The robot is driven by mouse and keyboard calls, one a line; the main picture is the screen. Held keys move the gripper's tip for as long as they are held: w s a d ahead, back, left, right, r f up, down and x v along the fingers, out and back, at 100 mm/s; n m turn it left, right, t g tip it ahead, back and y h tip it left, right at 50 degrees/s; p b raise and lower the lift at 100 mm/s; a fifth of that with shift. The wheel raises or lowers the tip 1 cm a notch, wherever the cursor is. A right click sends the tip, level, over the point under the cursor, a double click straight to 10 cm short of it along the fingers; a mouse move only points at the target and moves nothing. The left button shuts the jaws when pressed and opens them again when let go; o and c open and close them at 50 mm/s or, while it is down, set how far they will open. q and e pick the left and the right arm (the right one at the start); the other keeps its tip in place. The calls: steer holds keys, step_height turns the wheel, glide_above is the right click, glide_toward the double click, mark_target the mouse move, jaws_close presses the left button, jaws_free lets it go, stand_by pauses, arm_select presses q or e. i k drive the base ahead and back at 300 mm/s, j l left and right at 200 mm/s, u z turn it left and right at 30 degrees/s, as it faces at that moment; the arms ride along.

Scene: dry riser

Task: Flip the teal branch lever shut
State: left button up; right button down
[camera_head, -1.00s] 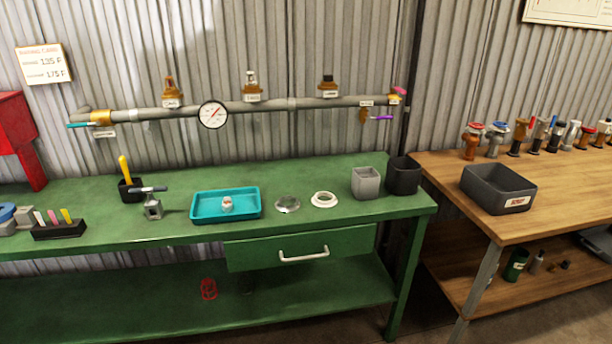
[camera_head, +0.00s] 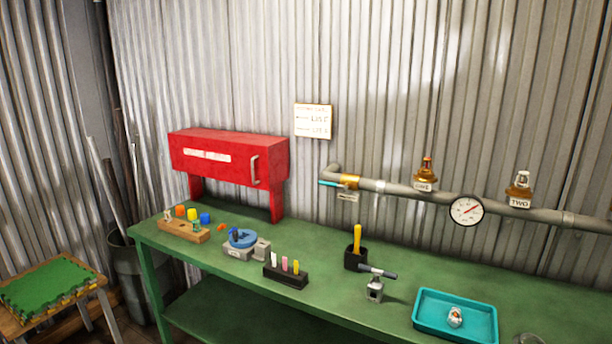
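The teal branch lever (camera_head: 329,184) sticks out to the left from the brass valve (camera_head: 349,181) at the left end of the grey pipe (camera_head: 400,188) on the wall. The lever lies roughly in line with the pipe. A small tag (camera_head: 347,197) hangs below the valve; its text is too small to read. Neither of my grippers is in view.
The green workbench (camera_head: 330,290) runs below the pipe. On it stand a red cabinet (camera_head: 228,158), a black cup with a yellow handle (camera_head: 357,240), a small metal vise-like piece (camera_head: 375,290) and a teal tray (camera_head: 455,333). A round gauge (camera_head: 466,210) sits on the pipe.

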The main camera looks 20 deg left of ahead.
mark_target(346, 186)
steer(key=i+j+u, duration=0.4)
steer(key=i+j, duration=0.35)
steer(key=i+l, duration=0.05)
